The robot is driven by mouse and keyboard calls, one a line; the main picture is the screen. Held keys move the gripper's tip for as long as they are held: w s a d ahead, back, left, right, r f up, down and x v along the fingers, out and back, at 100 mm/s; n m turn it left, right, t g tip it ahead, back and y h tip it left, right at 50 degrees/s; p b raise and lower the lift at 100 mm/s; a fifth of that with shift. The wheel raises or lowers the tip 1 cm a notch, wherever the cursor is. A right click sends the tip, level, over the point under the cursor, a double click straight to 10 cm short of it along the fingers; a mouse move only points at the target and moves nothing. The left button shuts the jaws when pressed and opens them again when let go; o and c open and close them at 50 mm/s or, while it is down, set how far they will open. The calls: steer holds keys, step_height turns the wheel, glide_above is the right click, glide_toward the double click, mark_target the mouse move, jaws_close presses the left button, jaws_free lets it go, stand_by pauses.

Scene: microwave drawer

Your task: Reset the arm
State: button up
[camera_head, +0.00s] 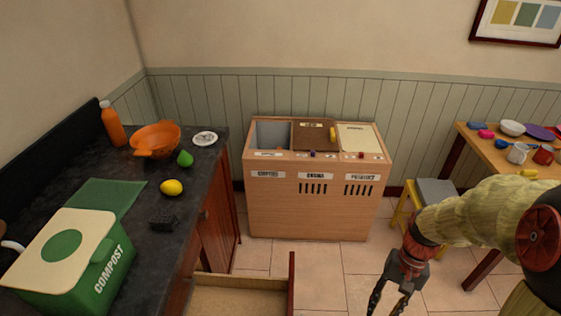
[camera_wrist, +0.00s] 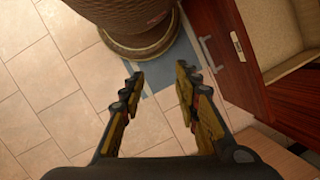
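My gripper (camera_head: 388,300) hangs at the lower right in the head view, pointing down over the tiled floor, with its fingertips near the bottom edge. In the wrist view my gripper (camera_wrist: 160,78) shows two separated fingers with nothing between them, only floor and a blue-grey patch behind. It is open and empty. My arm comes in from the right, bent at the elbow, apart from the counter and the bins.
An open drawer (camera_head: 240,299) juts from the dark counter (camera_head: 143,228) left of my gripper. A wooden bin cabinet (camera_head: 317,207) stands behind. A yellow stool (camera_head: 402,214) and a cluttered table (camera_head: 493,155) are at right. A compost box (camera_head: 65,285) sits on the counter.

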steer(key=s+a+r+n+t+h, duration=0.1)
steer(key=a+r+n+t, duration=0.2)
steer(key=r, duration=0.8)
steer(key=s+a+r+n+t+h+p, duration=0.1)
steer(key=a+r+t, duration=0.4)
steer(key=r, duration=0.7)
steer(key=shift+s+a+n, duration=0.2)
steer(key=shift+s+n, duration=0.4)
steer(key=shift+n, duration=0.4)
